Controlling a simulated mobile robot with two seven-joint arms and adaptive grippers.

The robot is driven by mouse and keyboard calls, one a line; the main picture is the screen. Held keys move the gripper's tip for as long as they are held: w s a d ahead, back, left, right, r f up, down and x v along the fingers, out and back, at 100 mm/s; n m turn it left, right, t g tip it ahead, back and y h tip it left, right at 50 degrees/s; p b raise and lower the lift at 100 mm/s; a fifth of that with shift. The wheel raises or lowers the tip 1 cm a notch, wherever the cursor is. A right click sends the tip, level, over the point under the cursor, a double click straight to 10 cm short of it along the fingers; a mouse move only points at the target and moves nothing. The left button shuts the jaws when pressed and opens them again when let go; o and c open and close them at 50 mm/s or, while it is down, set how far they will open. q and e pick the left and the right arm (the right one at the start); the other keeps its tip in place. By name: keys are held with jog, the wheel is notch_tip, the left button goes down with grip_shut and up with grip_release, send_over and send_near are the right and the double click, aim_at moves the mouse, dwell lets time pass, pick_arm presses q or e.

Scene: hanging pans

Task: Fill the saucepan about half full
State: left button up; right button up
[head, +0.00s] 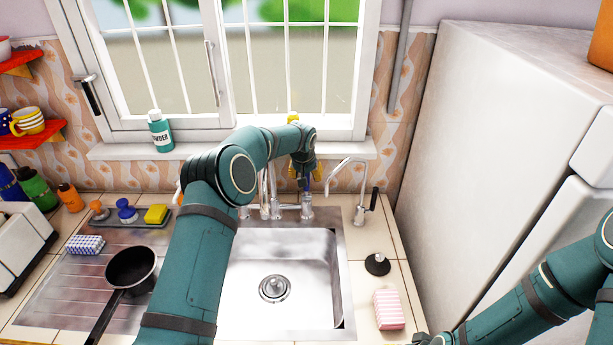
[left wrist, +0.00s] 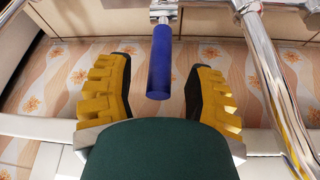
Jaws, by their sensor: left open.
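The black saucepan (head: 131,268) stands upright on the ribbed draining board left of the sink, its handle toward the front; its inside looks dark and no water shows. The steel sink (head: 250,305) is bare, with a drain in its floor. My left gripper (head: 305,172) is over the taps behind the sink. In the left wrist view its yellow fingers (left wrist: 157,95) are open on either side of a blue tap handle (left wrist: 160,65), with gaps at both sides. A chrome spout (left wrist: 268,80) passes beside the right finger. My right gripper is mostly cut off at the bottom edge of the head view.
A second curved spout (head: 345,163) stands at the sink's back right. A black plug (head: 376,264) and a pink striped sponge (head: 389,309) lie right of the sink. A white fridge (head: 480,130) bounds the right.

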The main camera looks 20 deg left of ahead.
pick_arm(q)
jog(key=shift+x, duration=0.95)
